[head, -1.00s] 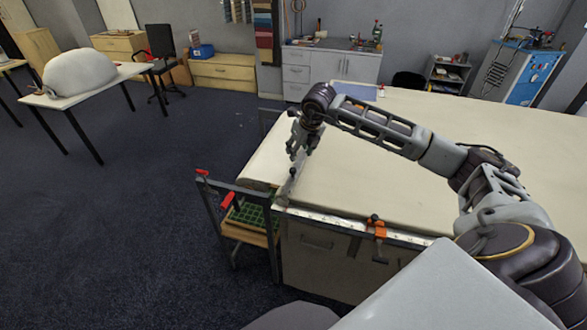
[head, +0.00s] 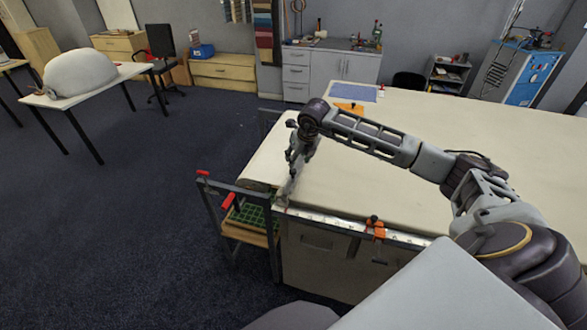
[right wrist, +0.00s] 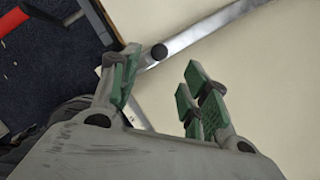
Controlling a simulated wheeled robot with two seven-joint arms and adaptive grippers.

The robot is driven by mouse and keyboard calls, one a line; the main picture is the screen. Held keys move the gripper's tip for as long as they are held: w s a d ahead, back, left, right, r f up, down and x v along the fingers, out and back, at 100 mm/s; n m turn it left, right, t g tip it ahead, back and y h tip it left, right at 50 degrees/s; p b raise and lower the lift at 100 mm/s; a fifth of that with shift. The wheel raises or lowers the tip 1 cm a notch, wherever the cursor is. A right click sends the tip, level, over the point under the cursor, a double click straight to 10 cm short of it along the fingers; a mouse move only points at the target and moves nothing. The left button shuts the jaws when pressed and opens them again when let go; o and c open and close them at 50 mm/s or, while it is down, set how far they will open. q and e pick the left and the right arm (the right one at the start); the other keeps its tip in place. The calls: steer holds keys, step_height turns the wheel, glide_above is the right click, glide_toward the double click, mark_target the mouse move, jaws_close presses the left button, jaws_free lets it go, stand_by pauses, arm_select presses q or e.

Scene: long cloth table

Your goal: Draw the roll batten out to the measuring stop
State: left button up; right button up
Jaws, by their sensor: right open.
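A flat metal bar with a round black knob, which looks like the roll batten (right wrist: 205,33), lies along the cream cloth in the right wrist view. Its near end and knob (right wrist: 158,52) are just beyond my right gripper (right wrist: 163,92). In the head view my right gripper (head: 292,172) hangs low over the table's left end, by the near corner. It hides most of the batten there. An orange clamp with a black knob (head: 375,228), possibly the measuring stop, sits on the marked rail (head: 335,222) along the near edge.
The cream cloth (head: 480,150) covers the long table, largely clear. An orange item (head: 348,107) and a blue-grey sheet (head: 353,92) lie at the far edge.

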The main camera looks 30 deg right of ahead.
mark_target(293, 170)
steer(key=shift+p+x, duration=0.7)
steer(key=shift+x, duration=3.85)
steer(key=shift+s, duration=0.1)
jaws_close()
